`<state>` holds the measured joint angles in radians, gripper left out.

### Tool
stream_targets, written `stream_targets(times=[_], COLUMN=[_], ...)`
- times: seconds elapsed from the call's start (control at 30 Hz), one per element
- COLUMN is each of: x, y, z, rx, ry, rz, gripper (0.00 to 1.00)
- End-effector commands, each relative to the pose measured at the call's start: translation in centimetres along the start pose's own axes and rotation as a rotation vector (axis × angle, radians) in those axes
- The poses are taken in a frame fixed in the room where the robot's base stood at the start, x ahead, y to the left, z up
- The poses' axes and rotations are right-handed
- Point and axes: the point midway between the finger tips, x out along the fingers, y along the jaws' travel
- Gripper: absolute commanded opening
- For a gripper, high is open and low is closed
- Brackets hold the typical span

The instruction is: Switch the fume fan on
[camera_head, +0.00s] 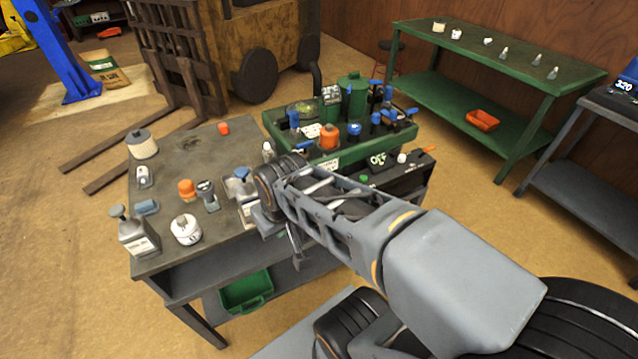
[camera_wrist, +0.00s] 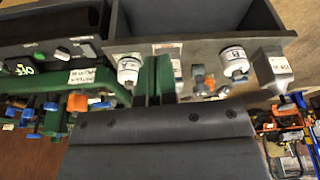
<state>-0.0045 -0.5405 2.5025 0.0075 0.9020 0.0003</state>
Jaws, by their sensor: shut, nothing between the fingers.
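No label naming the fume fan is readable. My gripper's fingers (camera_wrist: 154,80) are close together and hold nothing; they point toward the bench items, to the right of the sign in this view. In the head view my arm largely hides the gripper.
The workbench (camera_head: 155,205) holds bottles, jars and orange-capped containers. A green tray (camera_head: 345,151) full of blue and orange-topped items stands behind my arm. A green side table (camera_head: 560,75) stands at the back right. Open floor lies left of the bench.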

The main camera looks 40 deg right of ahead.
Motion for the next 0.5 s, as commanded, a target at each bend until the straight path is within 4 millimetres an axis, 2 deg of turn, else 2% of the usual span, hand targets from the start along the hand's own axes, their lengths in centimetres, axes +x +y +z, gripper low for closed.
stream_targets(times=[0.13,0.23,0.4,0.5], x=[0.0,0.1,1.7,3.0], y=[1.0,3.3,9.7,13.9], z=[-1.6,-4.3,-9.5,-11.6], rx=[0.014,0.034,0.073,0.093], ry=[-0.009,-0.023,-0.045,-0.055], rz=[0.006,0.015,0.028,0.032], gripper=[0.00,0.00,0.00,0.00])
